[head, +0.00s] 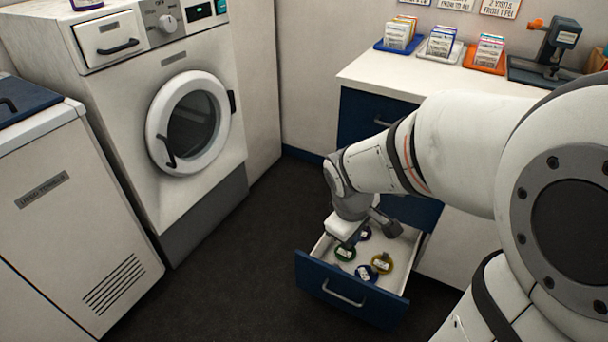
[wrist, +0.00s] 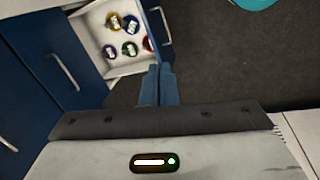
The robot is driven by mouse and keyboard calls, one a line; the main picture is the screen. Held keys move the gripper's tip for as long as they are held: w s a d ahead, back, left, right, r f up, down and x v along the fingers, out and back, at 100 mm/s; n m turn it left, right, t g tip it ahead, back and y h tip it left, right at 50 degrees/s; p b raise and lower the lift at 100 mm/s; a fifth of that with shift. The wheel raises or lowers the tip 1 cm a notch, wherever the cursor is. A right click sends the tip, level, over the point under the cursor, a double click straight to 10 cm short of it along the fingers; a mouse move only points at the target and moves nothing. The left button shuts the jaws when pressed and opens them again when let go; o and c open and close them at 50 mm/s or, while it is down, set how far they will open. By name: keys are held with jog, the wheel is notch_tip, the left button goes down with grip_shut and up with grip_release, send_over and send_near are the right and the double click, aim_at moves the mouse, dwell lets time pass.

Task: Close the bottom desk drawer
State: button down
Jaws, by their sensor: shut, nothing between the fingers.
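The bottom desk drawer (head: 350,292) is pulled open, with a blue front and a light bar handle. Several round, coloured, labelled items lie inside it. The wrist view shows the open drawer (wrist: 92,40) at upper left, with its handle near the top middle. My gripper (head: 388,224) hangs over the open drawer in the head view, its tips partly unclear against it. In the wrist view the fingers of my gripper (wrist: 158,82) are together and empty, pointing toward the drawer's side and front. I cannot tell whether they touch it.
The white desk top (head: 440,85) holds several card holders and a dark clamp-like device (head: 555,50). Blue upper drawer fronts (head: 370,112) look closed. A front-loading washer (head: 190,120) and a white cabinet (head: 70,210) stand left. Dark floor (head: 240,270) is clear left of the drawer.

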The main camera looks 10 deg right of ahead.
jog(key=w+a+f+n+b, duration=0.2)
jog(key=w+f+n, duration=0.2)
jog(key=f+n, duration=0.4)
jog(key=w+a+f+n+b, duration=0.25)
jog(key=f+n, duration=0.35)
jog(key=f, duration=0.5)
jog(key=w+a+f+n+b, duration=0.2)
jog(key=w+f+n+b, duration=0.15)
jog(key=f+n, duration=0.45)
jog(key=w+d+f+b, duration=0.2)
jog(key=f, duration=0.3)
jog(key=w+d+f+m+b, duration=0.1)
jog(key=w+d+f+b, duration=0.1)
jog(key=f, duration=0.3)
jog(key=shift+w+t+b, duration=0.3)
jog(key=shift+w+b, duration=0.35)
jog(key=shift+w, duration=0.2)
